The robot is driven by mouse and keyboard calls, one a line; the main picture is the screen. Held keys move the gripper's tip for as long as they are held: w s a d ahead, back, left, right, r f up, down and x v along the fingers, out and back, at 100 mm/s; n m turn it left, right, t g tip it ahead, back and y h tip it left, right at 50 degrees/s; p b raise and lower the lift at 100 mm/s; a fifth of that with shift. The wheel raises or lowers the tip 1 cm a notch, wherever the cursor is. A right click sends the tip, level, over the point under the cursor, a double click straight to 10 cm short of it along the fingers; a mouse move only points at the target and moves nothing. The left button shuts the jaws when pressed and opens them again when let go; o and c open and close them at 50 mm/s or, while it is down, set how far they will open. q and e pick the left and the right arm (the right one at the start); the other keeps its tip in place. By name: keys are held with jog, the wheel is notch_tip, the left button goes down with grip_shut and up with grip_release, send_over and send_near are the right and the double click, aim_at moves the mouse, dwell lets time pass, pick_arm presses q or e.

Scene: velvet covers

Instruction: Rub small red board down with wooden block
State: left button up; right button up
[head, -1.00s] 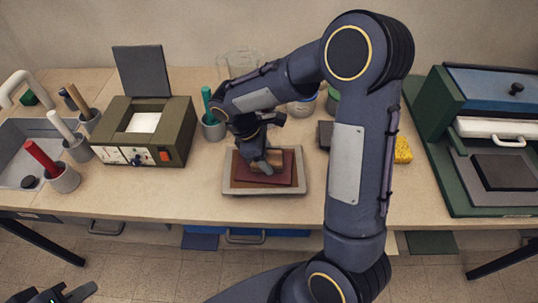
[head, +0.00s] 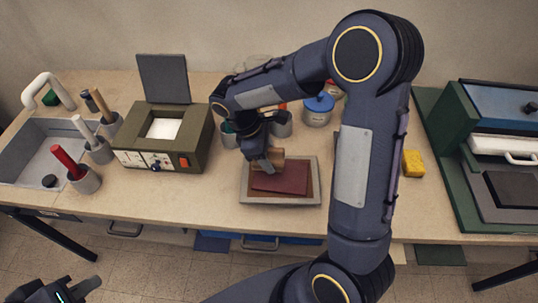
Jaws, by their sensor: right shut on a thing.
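The small red board (head: 283,180) lies flat in a shallow grey tray (head: 281,201) in the middle of the bench, on a brown base. My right gripper (head: 268,163) reaches down over the board's far left part, shut on the wooden block (head: 276,157). The block is partly hidden by the fingers. It is at the board's far edge; I cannot tell whether it touches the board. My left gripper (head: 68,292) is low at the bottom left corner, away from the bench, with its fingers apart and nothing seen between them.
A green box with dials (head: 166,150) stands left of the tray. Cups with red (head: 83,178) and white (head: 98,150) handles stand near the sink (head: 40,145). A blue-lidded pot (head: 318,109) is behind. A yellow sponge (head: 413,163) and green press (head: 463,130) are at right.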

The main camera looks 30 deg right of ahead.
jog(key=shift+r+p, duration=1.3)
jog(key=shift+r, duration=0.55)
jog(key=shift+s+d, duration=0.1)
